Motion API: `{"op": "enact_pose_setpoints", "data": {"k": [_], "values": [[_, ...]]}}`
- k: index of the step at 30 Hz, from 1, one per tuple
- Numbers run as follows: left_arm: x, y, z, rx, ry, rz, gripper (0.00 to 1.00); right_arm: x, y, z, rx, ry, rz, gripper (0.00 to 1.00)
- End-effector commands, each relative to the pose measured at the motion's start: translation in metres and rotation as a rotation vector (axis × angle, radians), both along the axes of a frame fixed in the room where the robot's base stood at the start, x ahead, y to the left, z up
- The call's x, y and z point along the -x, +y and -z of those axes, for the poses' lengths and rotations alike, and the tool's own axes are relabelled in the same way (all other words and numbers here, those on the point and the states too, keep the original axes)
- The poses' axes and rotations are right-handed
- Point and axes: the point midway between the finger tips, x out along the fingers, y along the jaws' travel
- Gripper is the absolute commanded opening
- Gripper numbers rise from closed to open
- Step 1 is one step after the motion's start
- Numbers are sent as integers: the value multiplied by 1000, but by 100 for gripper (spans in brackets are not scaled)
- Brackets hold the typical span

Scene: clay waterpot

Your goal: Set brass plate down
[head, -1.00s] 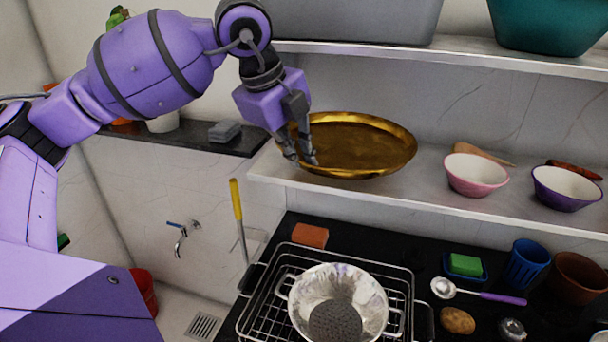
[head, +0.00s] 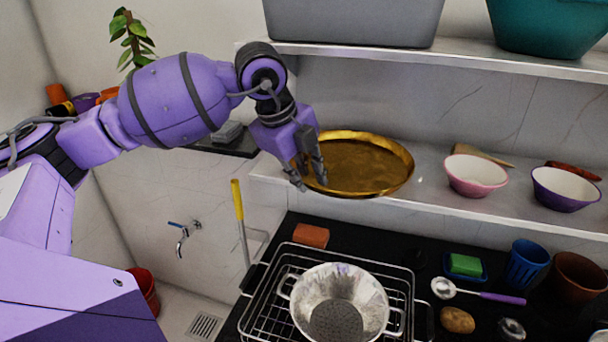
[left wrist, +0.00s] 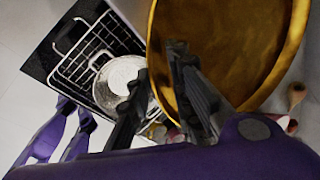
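The brass plate (head: 362,165) is a wide, shallow, gold-coloured dish with a raised rim, in front of and over the left part of the lower shelf (head: 445,205). My left gripper (head: 306,178) is at its left rim, with the fingers on either side of the rim. In the left wrist view the plate (left wrist: 235,40) fills the upper right, and the gripper (left wrist: 157,62) has one finger over it and one outside. The contact itself is partly hidden. I cannot tell whether the plate touches the shelf.
A pink bowl (head: 476,175) and a purple bowl (head: 566,188) stand to the right on the lower shelf. Below, a metal colander (head: 340,300) sits in a wire rack (head: 262,310) on the black counter. A grey bin (head: 350,22) stands on the upper shelf.

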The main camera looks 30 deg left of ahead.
Motion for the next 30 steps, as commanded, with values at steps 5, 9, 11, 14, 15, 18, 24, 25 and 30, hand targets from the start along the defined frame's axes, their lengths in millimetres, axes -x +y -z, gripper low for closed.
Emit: {"op": "enact_pose_setpoints", "data": {"k": [5,9,11,14,15,18,24,25,30], "values": [[0,0,0,0,0,0,23,-5,3,-2,-6,-9,3,40],[0,0,-2,-1,-1,0,23,-10,5,-3,-10,-17,4,40],[1,1,-5,-2,-1,-1,23,-11,5,-4,-10,-19,5,40],[6,2,-17,-1,-3,-2,23,-11,6,-4,-11,-18,5,40],[8,3,-24,-2,-5,-1,23,-11,5,-4,-11,-18,5,40],[16,5,-44,-3,-5,-2,23,-9,5,-3,-10,-16,6,40],[32,8,-82,-2,-2,-2,23,-4,3,0,-6,-6,5,40],[34,8,-87,-2,-1,-1,23,-3,3,0,-6,-4,5,40],[42,10,-105,-1,1,-1,23,1,0,2,1,3,1,40]]}}
